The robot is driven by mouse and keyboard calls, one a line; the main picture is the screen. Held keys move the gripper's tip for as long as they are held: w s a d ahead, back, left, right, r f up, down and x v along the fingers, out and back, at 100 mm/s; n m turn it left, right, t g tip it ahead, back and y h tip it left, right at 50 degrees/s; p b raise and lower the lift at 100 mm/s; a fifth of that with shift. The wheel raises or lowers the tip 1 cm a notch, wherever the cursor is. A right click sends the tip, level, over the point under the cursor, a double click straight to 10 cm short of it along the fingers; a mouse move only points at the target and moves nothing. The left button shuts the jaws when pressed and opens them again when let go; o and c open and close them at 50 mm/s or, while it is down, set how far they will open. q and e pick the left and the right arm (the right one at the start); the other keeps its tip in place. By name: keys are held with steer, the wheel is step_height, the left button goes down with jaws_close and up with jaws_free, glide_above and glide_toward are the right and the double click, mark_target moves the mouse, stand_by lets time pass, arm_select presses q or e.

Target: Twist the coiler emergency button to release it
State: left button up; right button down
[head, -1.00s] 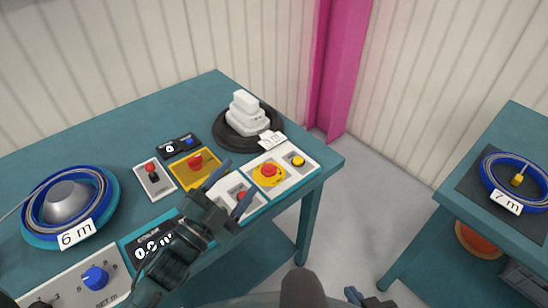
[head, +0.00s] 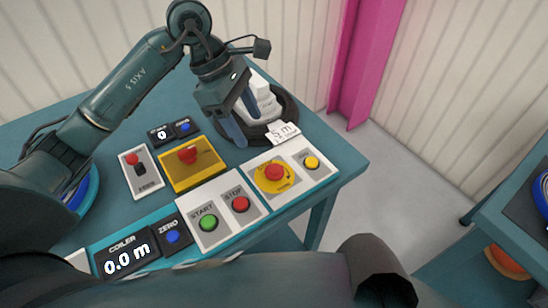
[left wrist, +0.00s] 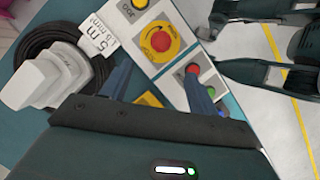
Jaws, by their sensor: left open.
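The coiler emergency button (head: 274,173) is a red mushroom head on a round yellow plate, set in a white panel at the table's right front. It also shows in the left wrist view (left wrist: 160,41), beyond the fingertips. My left gripper (head: 246,124) is open and empty, above the table behind and left of the button, close to the black coil. Its two blue fingers (left wrist: 160,88) are apart in the left wrist view, and neither touches the button. Dark parts of mine show at the right of that view; the state of my right gripper is unclear.
Green start (head: 208,223) and red stop (head: 241,204) buttons sit left of the emergency button, a yellow button (head: 312,162) right of it. A yellow box (head: 193,170) with another red button is nearby.

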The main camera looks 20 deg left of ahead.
mark_target(273, 169)
arm_select(q)
steer(key=x, duration=1.2)
steer(key=shift+d+p, duration=0.1)
steer(key=shift+p, duration=0.3)
steer(key=shift+c, duration=0.4)
